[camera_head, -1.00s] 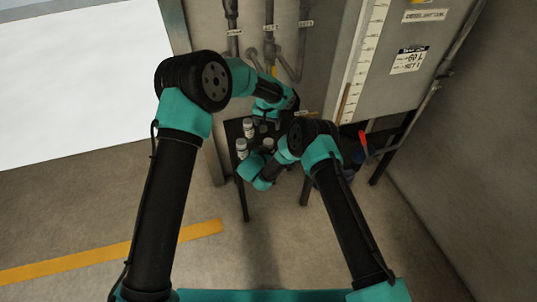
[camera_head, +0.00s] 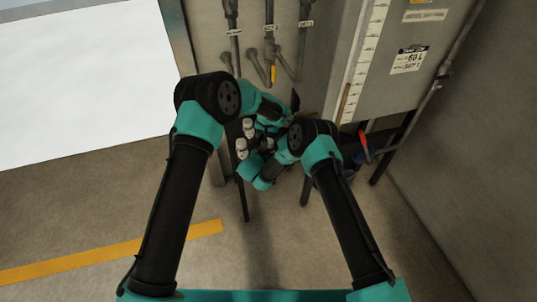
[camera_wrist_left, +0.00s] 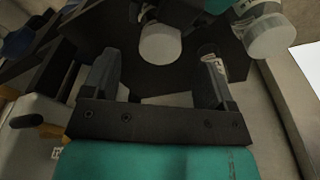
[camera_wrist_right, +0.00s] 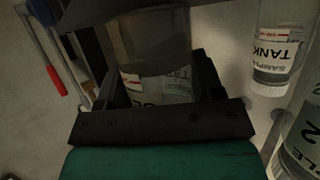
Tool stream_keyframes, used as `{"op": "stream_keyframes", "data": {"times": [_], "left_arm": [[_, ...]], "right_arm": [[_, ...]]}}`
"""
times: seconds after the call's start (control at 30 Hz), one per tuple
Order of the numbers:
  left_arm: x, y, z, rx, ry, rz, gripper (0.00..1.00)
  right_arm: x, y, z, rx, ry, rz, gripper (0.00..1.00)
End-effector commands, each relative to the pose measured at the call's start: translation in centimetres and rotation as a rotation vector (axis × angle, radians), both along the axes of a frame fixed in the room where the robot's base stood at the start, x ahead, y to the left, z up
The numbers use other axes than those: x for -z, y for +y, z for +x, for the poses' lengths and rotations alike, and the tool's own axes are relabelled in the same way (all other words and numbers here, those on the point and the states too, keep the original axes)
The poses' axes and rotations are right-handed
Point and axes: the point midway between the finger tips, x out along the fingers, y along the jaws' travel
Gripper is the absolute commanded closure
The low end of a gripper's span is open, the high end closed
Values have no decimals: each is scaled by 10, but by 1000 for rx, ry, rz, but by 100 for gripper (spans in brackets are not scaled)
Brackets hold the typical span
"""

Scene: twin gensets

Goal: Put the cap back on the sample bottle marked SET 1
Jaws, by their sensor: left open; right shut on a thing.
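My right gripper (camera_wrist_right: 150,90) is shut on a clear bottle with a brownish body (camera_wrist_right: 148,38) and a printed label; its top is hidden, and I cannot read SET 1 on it. My left gripper (camera_wrist_left: 158,55) is open over the small dark stand. A round white cap-like top (camera_wrist_left: 160,44) shows between and beyond its fingers, not gripped. I cannot tell whether it is loose or on a bottle. In the head view both grippers are close together and largely hidden by my arms.
A white-capped bottle marked TANK (camera_wrist_right: 277,45) and another marked 2 (camera_wrist_right: 302,140) stand beside the held bottle. White-topped bottles (camera_head: 241,146) line the stand's left side. Wall pipes (camera_head: 272,45) rise behind; a grey tank (camera_head: 400,85) stands at right.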

Motion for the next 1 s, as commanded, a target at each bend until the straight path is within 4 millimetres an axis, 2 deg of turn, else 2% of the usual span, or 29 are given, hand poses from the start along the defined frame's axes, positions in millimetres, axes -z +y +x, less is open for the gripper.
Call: {"op": "stream_keyframes", "data": {"times": [0.1,0.23,0.6,1.0], "left_arm": [[17,0,2,-1,1,0,21],[28,-1,4,0,0,0,21],[33,-1,4,0,-1,0,21],[33,-1,4,0,-1,0,58]], "right_arm": [[0,0,0,0,0,0,100],[0,0,0,0,0,0,100],[0,0,0,0,0,0,100],[0,0,0,0,-1,0,100]]}}
